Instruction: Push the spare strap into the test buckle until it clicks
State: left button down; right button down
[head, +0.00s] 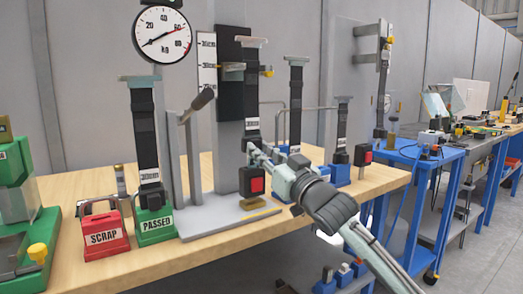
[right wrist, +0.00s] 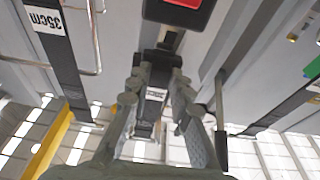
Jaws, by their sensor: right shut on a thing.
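The test buckle (head: 252,182) is a black block with a red button, standing upright on the grey base plate (head: 222,219) of the rig. The spare strap (head: 251,95) is black webbing with a white label, hanging straight down above the buckle. My right gripper (head: 256,151) is shut on the strap's lower end, just above the buckle. In the right wrist view the strap (right wrist: 155,95) runs between the fingers (right wrist: 155,105), and the buckle's red button (right wrist: 185,3) shows at the top edge. My left gripper is out of view.
A dial gauge (head: 162,31) hangs behind the rig, and a lever (head: 200,100) stands left of the strap. A green PASSED block (head: 155,226) and a red SCRAP box (head: 104,236) sit at left. Other straps hang behind.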

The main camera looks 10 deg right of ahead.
jog(key=shift+f+b, duration=1)
jog(key=shift+f, duration=0.85)
jog(key=c, duration=1.3)
grip_release()
jog(key=shift+s+f, duration=0.1)
jog(key=v, duration=1.1)
jog(key=shift+s+d, duration=0.2)
jog(key=shift+s, duration=0.15)
jog(key=shift+f, duration=0.1)
